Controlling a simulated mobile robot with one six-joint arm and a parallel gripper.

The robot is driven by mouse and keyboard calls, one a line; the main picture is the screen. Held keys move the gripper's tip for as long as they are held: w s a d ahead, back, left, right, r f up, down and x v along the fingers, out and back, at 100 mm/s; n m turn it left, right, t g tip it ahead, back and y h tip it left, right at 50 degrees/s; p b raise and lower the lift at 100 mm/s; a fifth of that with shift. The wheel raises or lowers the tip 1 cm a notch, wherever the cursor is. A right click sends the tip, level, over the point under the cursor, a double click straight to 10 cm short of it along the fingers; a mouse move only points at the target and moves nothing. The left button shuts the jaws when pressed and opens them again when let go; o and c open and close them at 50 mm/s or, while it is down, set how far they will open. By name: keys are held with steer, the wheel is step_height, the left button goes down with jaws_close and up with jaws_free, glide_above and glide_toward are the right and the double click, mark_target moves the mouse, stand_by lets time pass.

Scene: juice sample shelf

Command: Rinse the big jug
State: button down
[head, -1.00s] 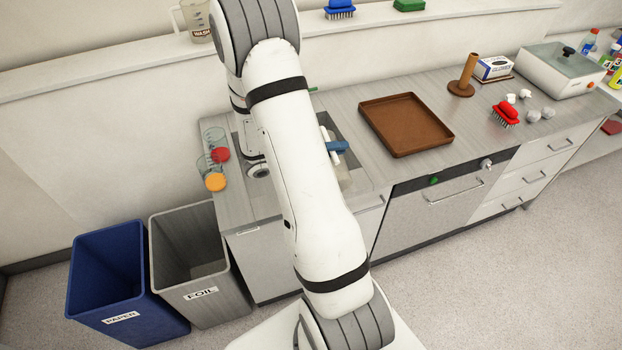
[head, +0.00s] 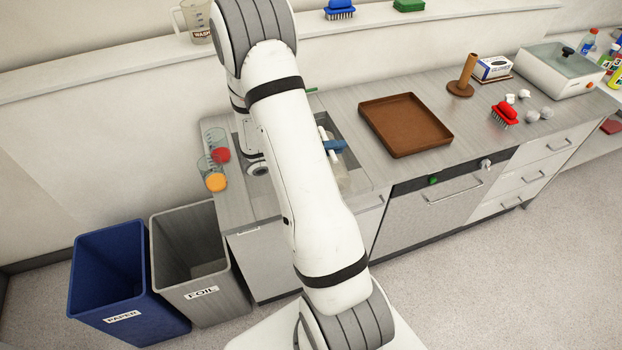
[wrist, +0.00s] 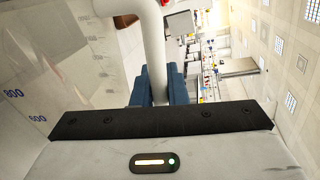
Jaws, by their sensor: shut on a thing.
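The big jug is mostly hidden behind my arm in the head view; a pale, see-through part (head: 344,182) shows over the sink area. In the wrist view its clear wall (wrist: 40,75) fills the left side, with blue marks 800 and 600. My gripper has blue fingers (head: 334,146), also seen in the wrist view (wrist: 158,88). They are shut on the jug's white upright handle (wrist: 154,45). The sink (head: 352,160) is largely covered by my arm. I cannot tell whether the jug touches the sink or holds liquid.
Two clear beakers (head: 214,160), one with red and one with orange, stand left of the sink. A brown tray (head: 405,124) lies to its right. A jug marked WASH (head: 197,20) stands on the ledge. Paper (head: 122,285) and foil (head: 190,255) bins stand at the lower left.

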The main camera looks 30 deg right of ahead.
mark_target(347, 173)
steer(key=shift+w+d+n+p, duration=0.15)
steer(key=shift+w+n+p, duration=0.35)
steer(key=shift+p, duration=0.3)
stand_by(0.7)
steer(key=s+m+b, duration=0.1)
steer(key=b, duration=0.1)
steer(key=s+a+m+b, duration=0.1)
steer(key=s+b, duration=0.3)
steer(key=shift+a+r+m, duration=0.15)
steer(key=shift+r+m, duration=0.1)
steer(key=shift+m, duration=0.15)
steer(key=shift+s+r+t, duration=0.25)
steer(key=shift+t, duration=0.15)
steer(key=shift+w, duration=0.15)
steer(key=shift+s+f+m, duration=0.25)
steer(key=shift+m, duration=0.15)
steer(key=shift+s+a+r+m+b, duration=0.2)
steer(key=shift+s+r+m+b, duration=0.15)
steer(key=shift+s+m+b, duration=0.35)
steer(key=s+f+m+b, duration=0.1)
steer(key=b, duration=0.2)
steer(key=s+f+m+h+b, duration=0.1)
steer(key=m+b, duration=0.1)
steer(key=b, duration=0.2)
steer(key=s+m+t+b, duration=0.1)
steer(key=b, duration=0.3)
steer(key=shift+a+f, duration=0.35)
steer(key=shift+f, duration=0.05)
